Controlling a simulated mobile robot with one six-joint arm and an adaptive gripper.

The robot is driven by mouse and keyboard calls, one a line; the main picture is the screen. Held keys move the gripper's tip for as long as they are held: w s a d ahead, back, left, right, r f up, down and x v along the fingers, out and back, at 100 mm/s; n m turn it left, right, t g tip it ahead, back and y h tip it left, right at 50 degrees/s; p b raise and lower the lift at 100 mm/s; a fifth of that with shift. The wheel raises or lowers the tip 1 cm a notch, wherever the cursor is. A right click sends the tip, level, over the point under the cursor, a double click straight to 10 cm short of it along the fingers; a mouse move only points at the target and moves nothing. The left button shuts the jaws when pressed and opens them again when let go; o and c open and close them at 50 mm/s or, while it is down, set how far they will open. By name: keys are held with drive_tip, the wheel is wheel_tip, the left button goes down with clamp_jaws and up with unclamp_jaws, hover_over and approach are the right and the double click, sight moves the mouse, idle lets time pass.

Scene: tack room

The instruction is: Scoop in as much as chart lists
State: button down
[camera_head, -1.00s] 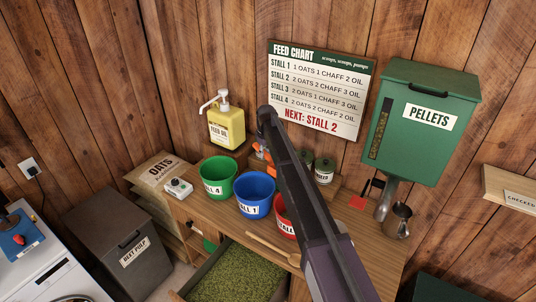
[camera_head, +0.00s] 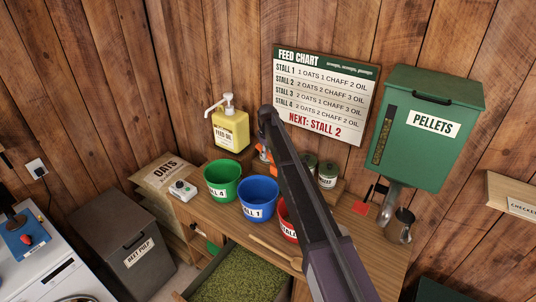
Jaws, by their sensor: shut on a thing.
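The feed chart (camera_head: 325,92) hangs on the wall; its red bottom line names Stall 2. The Stall 2 row appears to read 2 oats, 2 chaff, 3 oil. On the bench stand a green bucket marked 4 (camera_head: 221,180), a blue Stall 1 bucket (camera_head: 258,197) and a red bucket (camera_head: 287,222), partly behind my arm; its number is hidden. An open drawer of green chopped feed (camera_head: 240,278) is below. An oats sack (camera_head: 165,172) stands left of the bench. A yellow feed oil pump bottle (camera_head: 230,128) stands behind the buckets. My arm crosses the middle and hides my gripper.
The green pellets dispenser (camera_head: 425,125) hangs at right, above a metal jug (camera_head: 400,225). A wooden utensil (camera_head: 275,250) lies at the bench front. A beet pulp bin (camera_head: 125,245) stands at left. Tins (camera_head: 327,175) stand behind my arm. Bare bench shows at right front.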

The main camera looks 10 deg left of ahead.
drive_tip(key=shift+r+p, duration=2.2)
drive_tip(key=shift+r, duration=0.45)
drive_tip(key=shift+f, duration=0.1)
